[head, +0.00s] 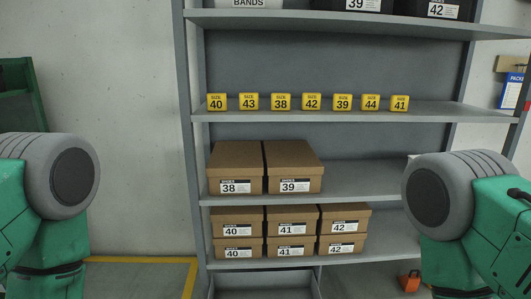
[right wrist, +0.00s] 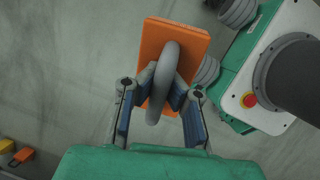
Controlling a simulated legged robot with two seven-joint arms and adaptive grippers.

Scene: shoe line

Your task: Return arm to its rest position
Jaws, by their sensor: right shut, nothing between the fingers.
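My right gripper (right wrist: 162,88) shows in the right wrist view, with blue-padded fingers bent inward. It is shut and empty. An orange block with a grey loop (right wrist: 180,44) appears at the fingertips, in line with them; how far it is from them I cannot tell. In the head view my right arm comes in at the right edge and my left arm at the left edge, both as green links with grey round joints. Neither gripper shows in the head view.
A grey shelf rack (head: 330,187) stands ahead, with yellow size blocks (head: 311,102) on one shelf and brown shoe boxes (head: 237,165) below. An orange item (head: 410,281) is low at right. Yellow tape (head: 140,259) marks the floor.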

